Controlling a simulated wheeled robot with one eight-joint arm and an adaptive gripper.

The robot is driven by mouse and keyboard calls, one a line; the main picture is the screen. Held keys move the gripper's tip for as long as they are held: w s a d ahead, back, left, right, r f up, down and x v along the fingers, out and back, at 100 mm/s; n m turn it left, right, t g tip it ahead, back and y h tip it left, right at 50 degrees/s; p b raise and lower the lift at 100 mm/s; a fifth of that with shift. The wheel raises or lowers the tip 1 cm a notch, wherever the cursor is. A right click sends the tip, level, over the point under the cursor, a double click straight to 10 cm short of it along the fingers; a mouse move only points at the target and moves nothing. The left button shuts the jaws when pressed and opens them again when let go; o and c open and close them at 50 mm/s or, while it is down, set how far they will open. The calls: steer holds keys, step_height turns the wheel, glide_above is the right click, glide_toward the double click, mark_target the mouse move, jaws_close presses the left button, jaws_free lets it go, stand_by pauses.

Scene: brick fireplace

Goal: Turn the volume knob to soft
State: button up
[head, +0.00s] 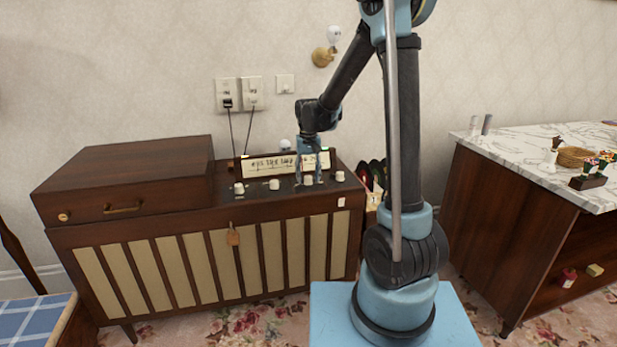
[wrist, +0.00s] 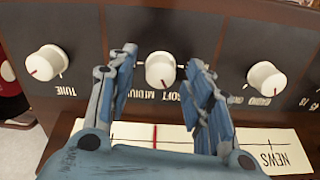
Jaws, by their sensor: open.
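The volume knob (wrist: 160,70) is white and round, on the dark panel of the wooden radio cabinet (head: 190,232). In the wrist view, lettering by it includes "MEDIUM" and what looks like "SOFT", partly hidden by the right finger. A small red mark shows on the knob's lower side, toward the lettering. In the head view the knob (head: 308,180) is just below my gripper (head: 310,178). My gripper (wrist: 162,62) is open, with one finger on each side of the knob. I cannot tell whether either finger touches it.
The tune knob (wrist: 46,63) and the radio knob (wrist: 266,78) flank the volume knob. The lit dial (head: 288,163) stands behind the knobs. A raised wooden box (head: 125,170) is left on the cabinet. A marble-topped counter (head: 540,150) stands at right.

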mark_target(309, 176)
step_height(309, 176, up, 12)
steer(key=shift+f, duration=0.2)
stand_by(0.4)
steer(key=s+d+t, duration=0.1)
steer(key=s+d, duration=1.4)
steer(key=s, duration=0.2)
steer(key=s+d+f, duration=0.3)
steer(key=s+f, duration=0.2)
steer(key=s, duration=0.2)
steer(key=s+d+f+m+t, duration=0.1)
steer(key=s+d+f, duration=0.2)
steer(key=s, duration=0.5)
steer(key=shift+d+f, duration=0.25)
steer(key=shift+f, duration=0.6)
